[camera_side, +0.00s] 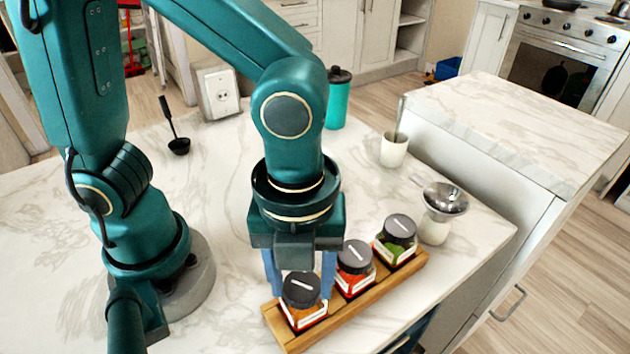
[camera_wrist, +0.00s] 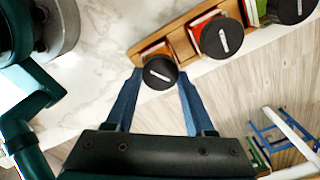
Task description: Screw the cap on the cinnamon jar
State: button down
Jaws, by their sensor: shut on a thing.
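The jar with orange-brown contents (camera_side: 305,317), which I take to be the cinnamon jar, stands at the near end of a wooden rack (camera_side: 345,325). Its label is too small to read. A dark cap (camera_side: 301,287) with a white mark is at its mouth; I cannot tell how tightly it sits. My gripper (camera_side: 299,288) points down with its blue fingers on either side of this cap, shut on it. In the wrist view the cap (camera_wrist: 160,72) is between the fingertips (camera_wrist: 160,76) and hides most of the jar (camera_wrist: 155,48).
A red-filled jar (camera_side: 353,282) and a green-filled jar (camera_side: 394,250), both capped, stand farther along the rack. A white container with a metal funnel (camera_side: 445,198), a white cup (camera_side: 393,152), a teal bottle (camera_side: 338,100) and a black scoop (camera_side: 178,145) stand behind. The counter's edge is close to the rack.

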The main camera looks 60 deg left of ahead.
jog(key=shift+m, duration=1)
jog(key=shift+c, duration=0.9)
grip_release()
